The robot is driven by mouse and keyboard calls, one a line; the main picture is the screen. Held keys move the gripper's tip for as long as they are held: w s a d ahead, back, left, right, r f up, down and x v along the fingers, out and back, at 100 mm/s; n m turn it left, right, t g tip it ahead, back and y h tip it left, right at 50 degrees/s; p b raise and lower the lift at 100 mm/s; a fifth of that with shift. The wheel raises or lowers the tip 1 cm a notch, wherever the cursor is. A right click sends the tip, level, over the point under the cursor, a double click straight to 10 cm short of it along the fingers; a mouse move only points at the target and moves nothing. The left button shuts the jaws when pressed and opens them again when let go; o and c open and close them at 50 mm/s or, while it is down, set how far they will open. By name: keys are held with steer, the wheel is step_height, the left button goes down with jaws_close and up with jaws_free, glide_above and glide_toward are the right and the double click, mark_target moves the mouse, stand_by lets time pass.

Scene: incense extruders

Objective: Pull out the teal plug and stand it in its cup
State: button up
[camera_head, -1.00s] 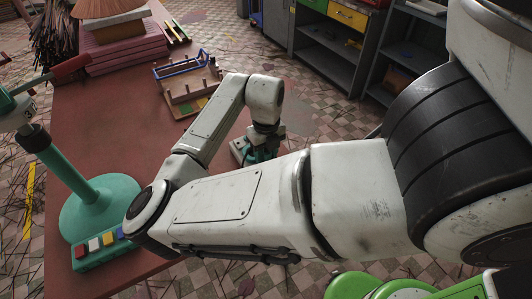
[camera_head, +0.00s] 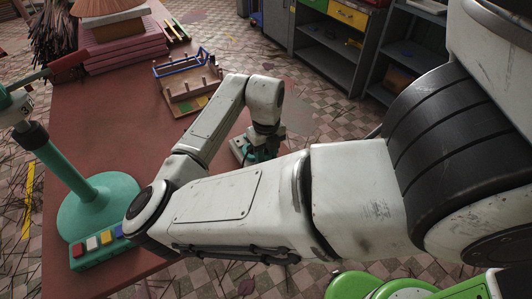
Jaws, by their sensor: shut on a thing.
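My gripper (camera_head: 259,148) is pointed down near the right edge of the table, in the middle of the head view. My own forearm hides much of it from below. A teal piece, which looks like the teal plug (camera_head: 263,153), shows between the jaws, and my gripper is shut on it. A grey metal block (camera_head: 237,149) stands at the gripper's left. I cannot tell whether the plug is still seated in it. The plug's cup cannot be made out.
The red-brown table (camera_head: 135,130) has free room in its middle. A teal round-based press (camera_head: 98,205) stands front left by a button panel (camera_head: 98,245). A wooden peg rack (camera_head: 190,85) and stacked pink boards (camera_head: 120,48) are at the back. Shelves (camera_head: 335,50) stand beyond.

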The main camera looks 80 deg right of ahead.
mark_target(266, 151)
steer(key=shift+f+b, duration=0.65)
steer(key=shift+f, duration=0.2)
steer(key=o, duration=1.1)
steer(key=shift+r, duration=0.1)
step_height(266, 151, up, 11)
steer(key=shift+f+b, duration=0.2)
steer(key=shift+b, duration=0.4)
